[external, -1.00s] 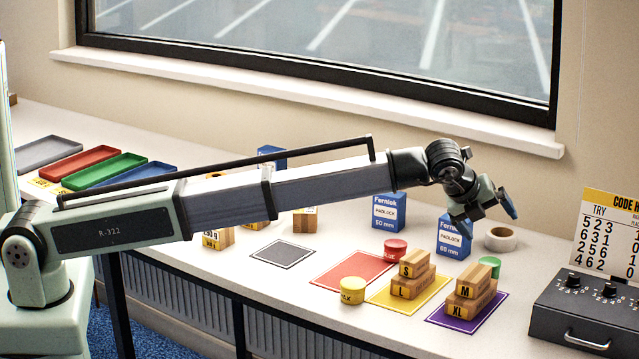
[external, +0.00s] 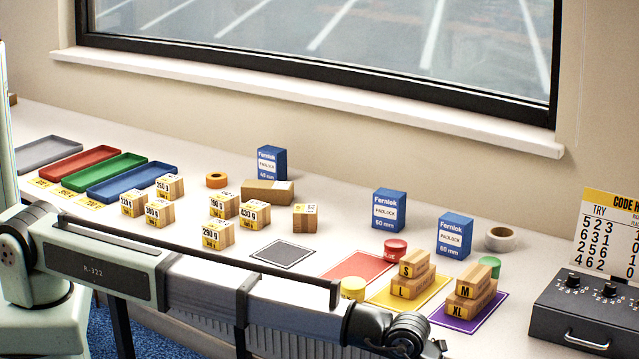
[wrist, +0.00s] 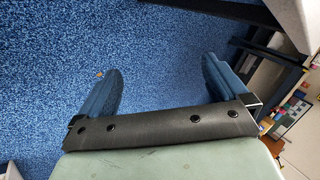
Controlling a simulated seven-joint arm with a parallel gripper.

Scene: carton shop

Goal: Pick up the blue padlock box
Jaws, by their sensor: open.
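Three blue Fernlok padlock boxes stand upright on the bench in the external view: one at the back left (external: 271,163), one right of centre (external: 388,210) and one further right (external: 454,235). The size on the right-hand box reads 60 mm and on the middle one 50 mm; the left one's is small, seemingly 40 mm. My gripper (wrist: 160,65) shows open and empty in the wrist view, over blue carpet. In the external view my wrist is at the bottom edge, in front of the bench and well away from the boxes; the fingers are not clearly visible there.
Stacked cartons stand on the yellow mat (external: 378,300) and purple mat (external: 440,320). Small weight-labelled cartons (external: 218,235) and a brown box (external: 267,193) stand left. A dark control box (external: 590,310) sits at far right.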

